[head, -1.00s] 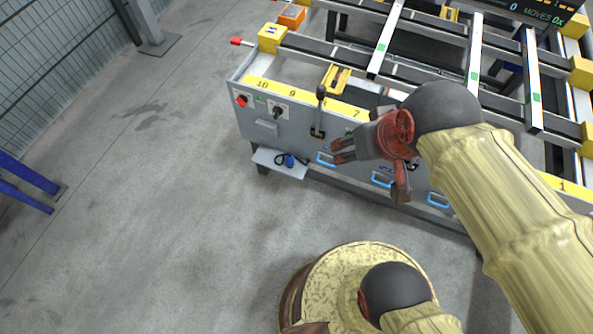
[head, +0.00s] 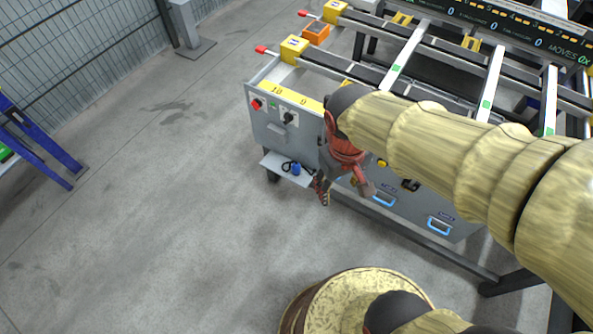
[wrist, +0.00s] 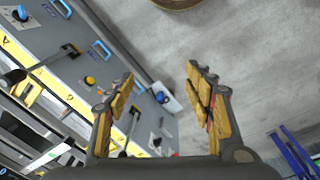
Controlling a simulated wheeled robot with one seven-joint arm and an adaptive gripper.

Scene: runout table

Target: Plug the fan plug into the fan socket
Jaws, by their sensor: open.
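The fan plug appears to be the small blue plug (head: 296,168) with a black cable, lying on the pale shelf low at the left end of the table. It also shows in the wrist view (wrist: 161,97), between my fingers but farther off. My gripper (head: 322,192) is just right of the shelf in the head view, fingers pointing down. In the wrist view my gripper (wrist: 160,73) is open and empty. I cannot surely tell the fan socket; a grey box (head: 268,134) sits on the panel above the shelf.
The grey panel (head: 262,110) carries a red button (head: 256,104), a black switch (head: 289,118) and blue handles (head: 384,199). The shelf (head: 273,160) juts out below. Rails and rollers cover the table top.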

